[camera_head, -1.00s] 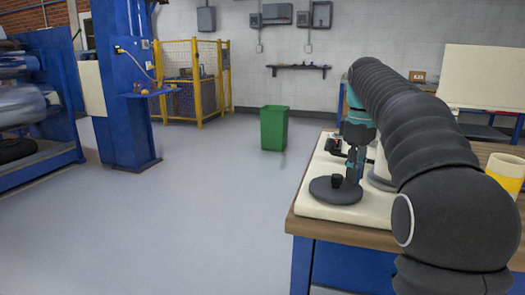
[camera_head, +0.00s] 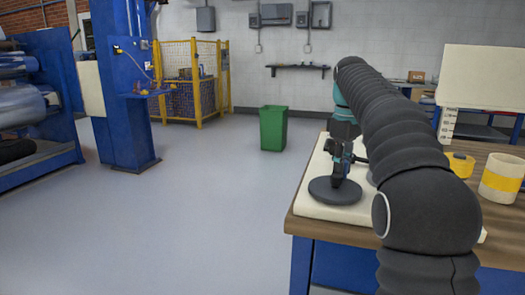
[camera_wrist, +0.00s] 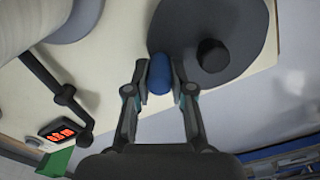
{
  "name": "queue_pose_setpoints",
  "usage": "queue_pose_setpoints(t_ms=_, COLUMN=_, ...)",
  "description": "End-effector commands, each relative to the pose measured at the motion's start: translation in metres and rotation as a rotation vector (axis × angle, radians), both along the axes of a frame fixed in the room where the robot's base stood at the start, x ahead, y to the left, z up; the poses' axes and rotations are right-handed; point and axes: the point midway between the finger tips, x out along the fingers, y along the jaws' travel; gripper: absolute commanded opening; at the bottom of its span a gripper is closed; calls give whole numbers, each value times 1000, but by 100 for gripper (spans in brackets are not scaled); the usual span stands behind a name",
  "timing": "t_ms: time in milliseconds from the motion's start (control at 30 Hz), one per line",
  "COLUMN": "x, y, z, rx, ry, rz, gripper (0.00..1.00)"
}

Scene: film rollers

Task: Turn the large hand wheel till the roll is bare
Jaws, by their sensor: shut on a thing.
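The hand wheel (camera_head: 328,195) is a flat dark grey disc at the left front of a cream base (camera_head: 308,212); it fills the top of the wrist view (camera_wrist: 240,25). A dark hub knob (camera_wrist: 213,55) stands at its middle. My gripper (camera_wrist: 160,76) is shut on the blue handle (camera_wrist: 160,83) at the wheel's rim, one finger on each side. In the head view my gripper (camera_head: 341,168) is above the wheel's far part. A large pale cylinder (camera_wrist: 30,22), perhaps the roll, shows partly at the wrist view's top left; my arm mostly hides it in the head view.
A red-digit display (camera_wrist: 62,133) and a dark bent bar (camera_wrist: 62,92) lie left of my gripper. A green bin (camera_head: 273,128) stands on open floor beyond the bench.

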Motion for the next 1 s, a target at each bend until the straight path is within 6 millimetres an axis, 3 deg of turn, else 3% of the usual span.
queue_pose_setpoints(t_ms=433, x=2, y=6, z=-3, rx=3, ry=10, rz=1, gripper=6)
queue_pose_setpoints(t_ms=733, x=7, y=26, z=-3, rx=5, ry=10, rz=5, gripper=6)
queue_pose_setpoints(t_ms=1000, x=7, y=22, z=-3, rx=3, ry=9, rz=-3, gripper=6)
